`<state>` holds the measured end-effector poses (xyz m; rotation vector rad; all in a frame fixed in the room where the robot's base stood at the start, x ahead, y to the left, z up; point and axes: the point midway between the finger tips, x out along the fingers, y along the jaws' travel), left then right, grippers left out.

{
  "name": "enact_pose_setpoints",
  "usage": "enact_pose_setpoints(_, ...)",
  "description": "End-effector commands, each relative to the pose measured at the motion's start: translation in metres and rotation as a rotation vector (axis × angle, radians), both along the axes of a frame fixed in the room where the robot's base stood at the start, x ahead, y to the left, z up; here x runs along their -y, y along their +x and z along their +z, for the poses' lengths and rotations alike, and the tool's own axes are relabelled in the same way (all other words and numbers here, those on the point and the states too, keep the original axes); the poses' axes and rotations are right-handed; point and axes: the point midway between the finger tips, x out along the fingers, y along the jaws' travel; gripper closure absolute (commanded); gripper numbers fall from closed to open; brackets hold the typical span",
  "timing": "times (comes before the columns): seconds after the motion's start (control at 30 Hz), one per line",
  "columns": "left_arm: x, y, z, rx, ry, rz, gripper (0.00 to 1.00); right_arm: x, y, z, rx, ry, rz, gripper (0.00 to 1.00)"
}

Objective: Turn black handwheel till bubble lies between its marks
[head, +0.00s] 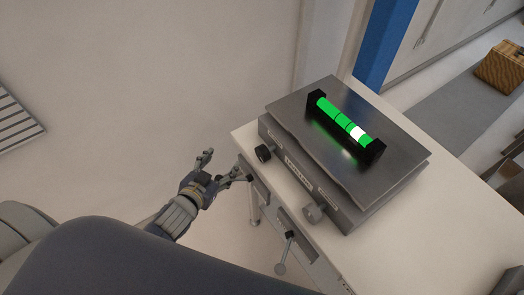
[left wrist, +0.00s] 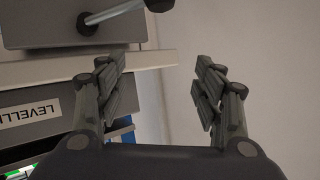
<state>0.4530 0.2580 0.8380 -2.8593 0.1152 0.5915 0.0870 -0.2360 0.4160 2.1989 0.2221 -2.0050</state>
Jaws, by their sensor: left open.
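The levelling instrument (head: 395,190) stands on a white table in the head view. On its plate lies a green vial (head: 327,107) in a black holder, with dark ring marks near its middle. The white bubble (head: 357,133) lies off to the lower-right side of these marks. The black handwheel (head: 263,153) sticks out of the instrument's front, at its left end. My left gripper (head: 224,165) is open and empty, left of and below the handwheel and apart from it. Its open fingers show in the left wrist view (left wrist: 165,85); I cannot make out the handwheel there. My right gripper is not in view.
A grey knob (head: 312,213) is on the same front, further right. Below the tabletop (head: 375,270) a crank lever (head: 283,256) juts out; it also shows in the left wrist view (left wrist: 115,12). A wicker box (head: 500,68) stands far right. Floor left of the table is clear.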

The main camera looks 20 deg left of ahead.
Motion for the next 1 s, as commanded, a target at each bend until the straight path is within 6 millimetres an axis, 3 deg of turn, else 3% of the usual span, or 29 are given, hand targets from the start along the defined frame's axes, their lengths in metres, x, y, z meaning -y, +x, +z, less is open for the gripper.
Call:
enact_pose_setpoints(0.23,0.015,0.014,0.02,0.248,-0.035,-0.244,0.38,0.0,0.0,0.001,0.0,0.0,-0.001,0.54)
enact_pose_setpoints(0.5,0.035,-0.009,0.023,0.371,-0.114,-0.528,0.38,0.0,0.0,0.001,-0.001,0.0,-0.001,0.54)
enact_pose_setpoints(0.7,0.041,-0.021,0.022,0.388,-0.146,-0.613,0.38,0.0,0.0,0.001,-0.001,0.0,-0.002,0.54)
enact_pose_setpoints(0.87,0.05,-0.011,0.024,0.394,-0.15,-0.619,0.38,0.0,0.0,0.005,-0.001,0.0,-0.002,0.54)
enact_pose_setpoints(1.0,0.064,0.008,0.025,0.395,-0.15,-0.618,0.38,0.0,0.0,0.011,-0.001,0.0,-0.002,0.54)
